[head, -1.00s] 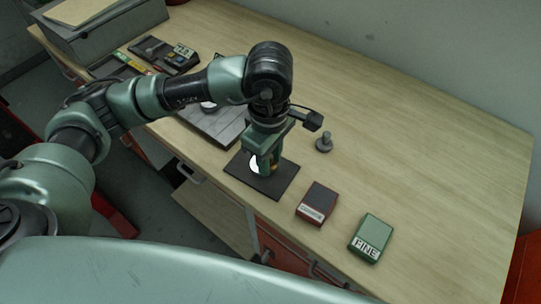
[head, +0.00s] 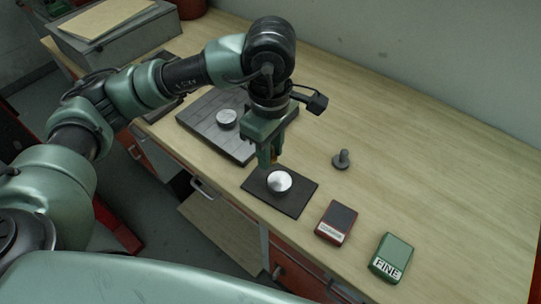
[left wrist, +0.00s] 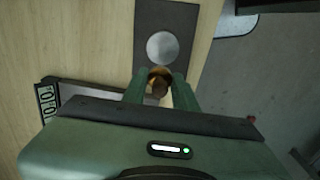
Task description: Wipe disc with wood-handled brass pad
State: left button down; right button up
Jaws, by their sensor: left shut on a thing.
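A shiny silver disc (head: 279,181) lies on a dark mat (head: 293,206) near the table's front edge. In the left wrist view the disc (left wrist: 162,47) lies just beyond my fingertips. My left gripper (head: 269,160) points down just behind the disc in the head view. In the left wrist view it (left wrist: 159,82) is shut on a brown, brass-coloured thing, the wood-handled pad (left wrist: 158,79). The pad is mostly hidden by the fingers. I cannot tell how high it is above the table. My right gripper is not in view.
A second silver disc (head: 227,118) rests on a grey plate (head: 205,125). A grey knobbed piece (head: 342,159) stands right of my arm. A dark red block (head: 337,222) and a green block marked FINE (head: 391,258) lie near the front edge. The right rear table is clear.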

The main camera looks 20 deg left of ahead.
pick_arm(q)
jog(key=shift+w+a+r+p, duration=0.1)
jog(key=shift+r+p, duration=0.05)
jog(key=shift+r, duration=0.3)
jog(key=shift+a+r+p, duration=0.1)
jog(key=shift+r+p, duration=0.05)
jog(key=shift+r, duration=0.8)
jog(key=shift+d, duration=0.1)
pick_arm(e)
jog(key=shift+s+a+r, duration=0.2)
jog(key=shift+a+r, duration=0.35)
